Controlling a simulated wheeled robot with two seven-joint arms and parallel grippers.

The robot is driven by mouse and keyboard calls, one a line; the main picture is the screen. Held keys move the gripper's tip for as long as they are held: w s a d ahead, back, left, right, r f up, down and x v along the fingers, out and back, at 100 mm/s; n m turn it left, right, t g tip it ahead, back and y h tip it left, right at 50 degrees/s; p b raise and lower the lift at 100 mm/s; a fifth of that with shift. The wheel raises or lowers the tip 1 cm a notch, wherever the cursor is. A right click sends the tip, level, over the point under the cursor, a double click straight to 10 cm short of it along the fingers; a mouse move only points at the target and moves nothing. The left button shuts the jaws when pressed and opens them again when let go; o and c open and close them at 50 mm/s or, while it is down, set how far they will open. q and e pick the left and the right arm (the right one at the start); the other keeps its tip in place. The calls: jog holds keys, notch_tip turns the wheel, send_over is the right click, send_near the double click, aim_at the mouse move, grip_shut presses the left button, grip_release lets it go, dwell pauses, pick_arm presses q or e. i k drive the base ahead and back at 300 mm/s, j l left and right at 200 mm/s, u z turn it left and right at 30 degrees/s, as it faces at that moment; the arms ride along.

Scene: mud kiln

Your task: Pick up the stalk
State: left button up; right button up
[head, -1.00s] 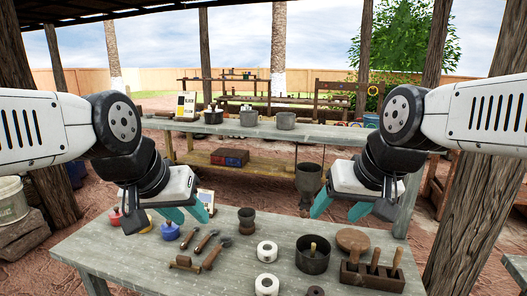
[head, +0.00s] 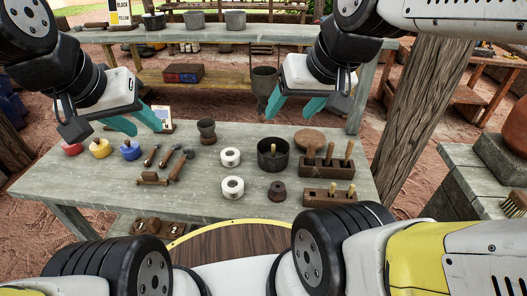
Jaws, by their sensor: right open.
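I cannot tell for sure which thing is the stalk. Thin upright pale pieces show in the dark round pot (head: 264,165) and in two brown wooden blocks, the rear block (head: 313,172) and the front block (head: 318,198), on the right of the grey table (head: 215,190). My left gripper (head: 146,130) is open and empty above the back left of the table, near the red, yellow and blue pots. My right gripper (head: 287,116) is open and empty beyond the back edge, behind the dark pot.
The red (head: 72,149), yellow (head: 100,148) and blue (head: 130,151) pots stand left. Small hammers (head: 175,165), a dark cup (head: 206,131), two white rolls (head: 231,157), a brown spool (head: 277,191) and a round wooden lid (head: 309,138) share the table. A wooden post (head: 415,105) stands right.

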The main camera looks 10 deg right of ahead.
aim_at(334, 186)
jog(key=z, duration=1.3)
jog(key=k+l+u, duration=0.15)
jog(key=k, duration=0.25)
jog(key=l, duration=0.1)
